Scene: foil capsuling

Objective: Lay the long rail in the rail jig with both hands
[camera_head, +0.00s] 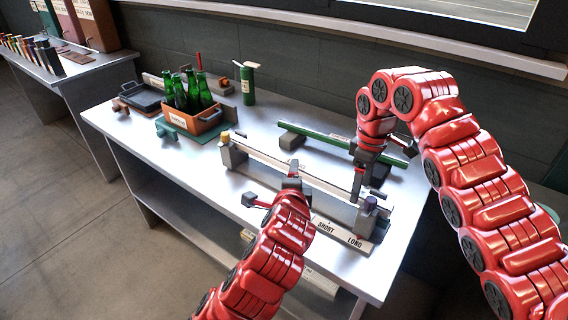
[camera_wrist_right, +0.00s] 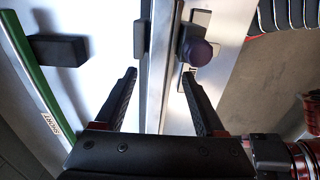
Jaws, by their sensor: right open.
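The long rail (camera_head: 270,158) is a pale silver bar lying along the rail jig (camera_head: 233,155), from the yellow-topped left post to the dark-knobbed right post (camera_head: 367,213). In the right wrist view the rail (camera_wrist_right: 157,80) runs between grey blocks beside a dark purple knob (camera_wrist_right: 197,53); whether it is fully seated is unclear. My right gripper (camera_head: 357,190) points down at the rail's right end. Its open fingers (camera_wrist_right: 160,95) stand on both sides of the rail. My left gripper (camera_head: 272,188) is in front of the rail's middle, its fingers spread apart.
A green rail (camera_head: 310,133) marked SHORT lies behind on dark blocks. A SHORT/LONG label strip (camera_head: 340,236) is at the front. A crate (camera_head: 208,122) of green bottles, a black tray (camera_head: 142,98) and a green cylinder (camera_head: 247,85) stand at the back left. The front left tabletop is clear.

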